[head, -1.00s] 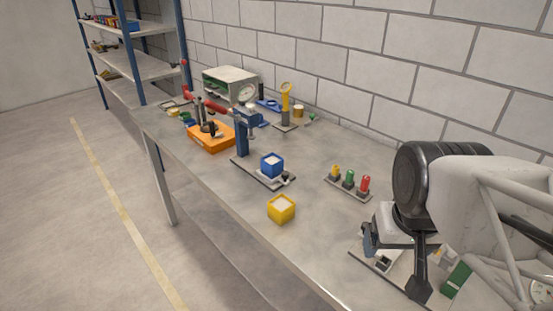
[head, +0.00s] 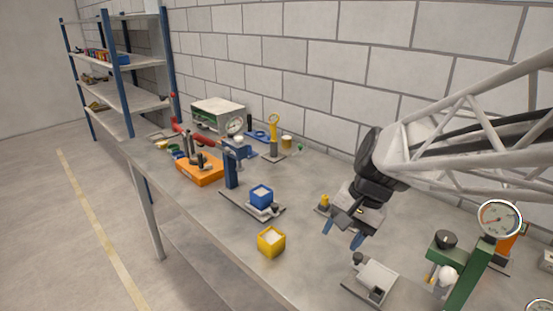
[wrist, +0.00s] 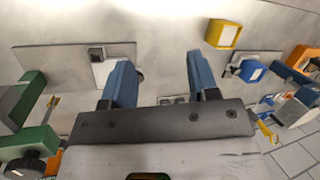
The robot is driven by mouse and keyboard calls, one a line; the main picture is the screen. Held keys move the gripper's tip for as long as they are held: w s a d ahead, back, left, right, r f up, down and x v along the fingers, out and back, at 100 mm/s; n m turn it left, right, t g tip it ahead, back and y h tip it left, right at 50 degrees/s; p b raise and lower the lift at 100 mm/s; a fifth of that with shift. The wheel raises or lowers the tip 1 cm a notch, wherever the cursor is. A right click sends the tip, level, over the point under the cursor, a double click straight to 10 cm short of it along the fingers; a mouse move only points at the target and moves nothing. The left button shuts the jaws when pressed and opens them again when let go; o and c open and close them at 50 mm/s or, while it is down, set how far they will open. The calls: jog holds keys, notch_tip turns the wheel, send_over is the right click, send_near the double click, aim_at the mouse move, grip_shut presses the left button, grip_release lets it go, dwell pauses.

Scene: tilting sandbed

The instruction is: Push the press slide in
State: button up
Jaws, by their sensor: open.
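A green press (head: 470,275) with a round gauge stands at the right. Its pale slide (head: 378,276), with a dark socket and a knob, lies out to the left of it on a grey plate; it also shows in the wrist view (wrist: 114,68), partly behind a finger. A blue press (head: 231,168) stands further along the bench, and a white-topped blue cube (head: 261,195) sits on its slide. My gripper (head: 343,234) is open and empty, pointing down above the bench between the two slides. Its blue fingers show in the wrist view (wrist: 160,58).
A yellow cube (head: 271,241) stands near the bench's front edge. A small yellow peg (head: 324,202) shows behind my gripper; its neighbours are hidden. An orange block (head: 200,170) stands beyond the blue press. Bare bench lies between yellow cube and green press's slide.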

jog(key=w+a+f+m+y, duration=0.1)
jog(key=w+f+m+y, duration=0.2)
jog(key=w, duration=0.7)
jog(key=w+a+f+m+y, duration=0.2)
jog(key=w+f+m, duration=0.3)
jog(key=w, duration=0.5)
jog(key=w+a+f+m+y, duration=0.1)
jog(key=w+f+m+y, duration=0.3)
jog(key=w, duration=0.7)
jog(key=shift+a+f+m+y, duration=0.15)
jog(key=shift+a+f+y, duration=0.05)
jog(key=shift+f, duration=0.35)
jog(key=shift+a+f+m+y, duration=0.15)
jog(key=shift+f+y, duration=0.05)
jog(key=shift+f, duration=0.35)
jog(key=shift+x, duration=3.9)
grip_shut()
